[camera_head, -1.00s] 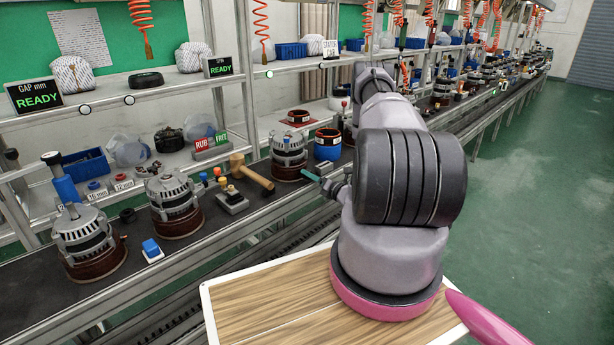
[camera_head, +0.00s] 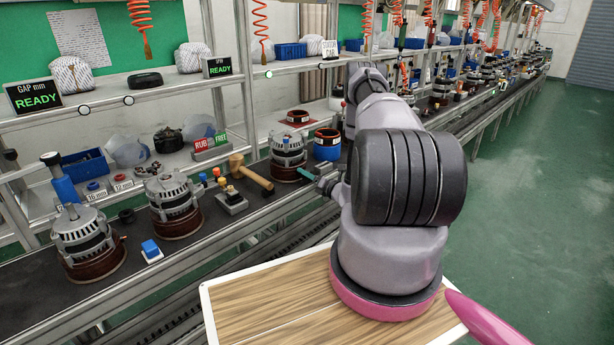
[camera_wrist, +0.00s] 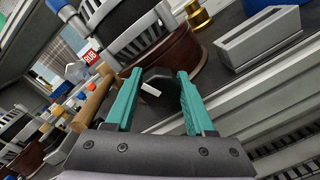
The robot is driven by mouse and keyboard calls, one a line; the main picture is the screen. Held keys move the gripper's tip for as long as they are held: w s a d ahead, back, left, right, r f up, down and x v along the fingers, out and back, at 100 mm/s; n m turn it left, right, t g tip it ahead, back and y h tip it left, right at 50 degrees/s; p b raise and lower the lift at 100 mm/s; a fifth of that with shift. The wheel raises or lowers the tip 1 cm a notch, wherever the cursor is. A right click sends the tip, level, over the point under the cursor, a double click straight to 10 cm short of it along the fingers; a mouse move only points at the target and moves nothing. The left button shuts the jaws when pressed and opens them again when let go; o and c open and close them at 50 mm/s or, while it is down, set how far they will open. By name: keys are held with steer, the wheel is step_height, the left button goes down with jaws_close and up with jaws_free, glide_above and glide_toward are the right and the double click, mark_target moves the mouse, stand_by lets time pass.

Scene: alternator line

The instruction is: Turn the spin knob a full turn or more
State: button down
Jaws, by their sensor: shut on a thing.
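The spin knob (camera_wrist: 160,76) is dark, with a white mark on its face. In the wrist view it sits between the two teal fingers of my gripper (camera_wrist: 159,88), in front of the brown base of an alternator (camera_wrist: 180,55). My gripper is shut on the knob. In the head view the teal fingers (camera_head: 305,173) reach the lower right of the alternator (camera_head: 288,152). The knob cannot be made out there. The SPIN display (camera_head: 217,67) above shows green READY text.
A wooden mallet (camera_head: 250,172) and a small dark fixture (camera_head: 232,200) lie left of the alternator. A blue-and-orange container (camera_head: 327,146) stands to its right. A RUB/FREE sign (camera_head: 210,145) is on the shelf behind.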

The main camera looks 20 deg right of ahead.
steer(key=shift+n, duration=0.3)
steer(key=n, duration=0.3)
steer(key=shift+s+n, duration=0.1)
steer(key=shift+n, duration=0.3)
steer(key=n, duration=0.4)
steer(key=shift+n, duration=0.3)
steer(key=n, duration=0.3)
steer(key=shift+n+y, duration=0.4)
steer(key=shift+f+n, duration=0.1)
steer(key=shift+n, duration=1.9)
steer(key=c, duration=0.5)
jaws_free()
steer(key=shift+c, duration=0.2)
steer(key=shift+s, duration=0.15)
